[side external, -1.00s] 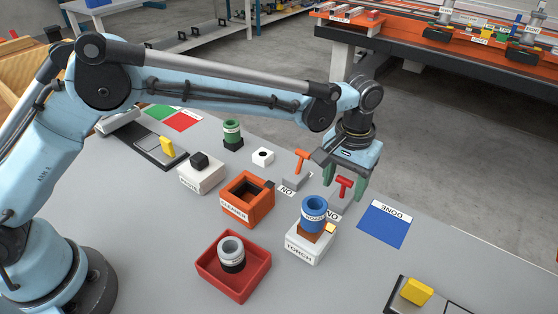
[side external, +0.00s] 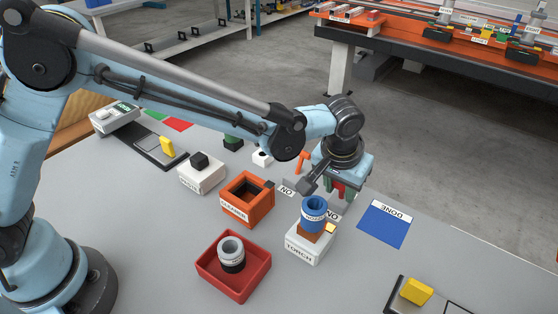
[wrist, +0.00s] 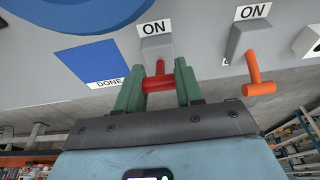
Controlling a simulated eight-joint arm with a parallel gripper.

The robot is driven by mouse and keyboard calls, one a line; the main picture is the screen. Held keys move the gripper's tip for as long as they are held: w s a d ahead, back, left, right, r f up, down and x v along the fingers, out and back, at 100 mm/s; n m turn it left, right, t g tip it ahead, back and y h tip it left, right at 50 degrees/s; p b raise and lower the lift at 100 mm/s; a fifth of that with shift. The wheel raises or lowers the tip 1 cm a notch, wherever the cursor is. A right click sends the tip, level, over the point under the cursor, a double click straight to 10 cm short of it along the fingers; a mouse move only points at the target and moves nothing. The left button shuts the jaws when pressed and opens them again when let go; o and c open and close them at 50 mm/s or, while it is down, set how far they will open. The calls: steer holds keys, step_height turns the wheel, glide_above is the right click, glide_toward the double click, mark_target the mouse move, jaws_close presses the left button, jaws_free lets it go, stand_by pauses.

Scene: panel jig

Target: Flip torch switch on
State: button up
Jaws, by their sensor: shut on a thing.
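The red T-shaped switch lever (side external: 338,190) stands behind the white block labelled TORCH (side external: 310,247). In the wrist view the red lever (wrist: 158,83) lies crosswise between the two green fingers, with a grey base and an ON label (wrist: 154,28) beyond it. My gripper (wrist: 158,86) is shut on this lever's handle; in the side view my gripper (side external: 337,190) points down, and its wrist hides part of the switch. A blue ring-shaped part (side external: 314,210) sits on a brown piece on top of the TORCH block.
An orange lever (wrist: 259,88) with its own ON label (wrist: 252,12) stands beside the red one. A blue DONE mat (side external: 384,224) lies to the right. An orange open box (side external: 247,200) and a red tray (side external: 233,278) stand to the left and front.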

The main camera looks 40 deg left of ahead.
steer(key=o, duration=1)
steer(key=shift+o, duration=0.2)
steer(key=v, duration=1.2)
steer(key=shift+s, duration=0.1)
steer(key=s+a+r+t, duration=0.1)
steer(key=s+a, duration=0.1)
steer(key=a, duration=0.6)
steer(key=s+a+r+t, duration=0.1)
steer(key=s+a+r, duration=0.1)
steer(key=a, duration=0.5)
steer(key=s+a+f+t, duration=0.2)
steer(key=s+a+f, duration=0.2)
steer(key=s+a, duration=0.4)
steer(key=a, duration=0.3)
steer(key=shift+s+f, duration=0.25)
steer(key=shift+f, duration=0.1)
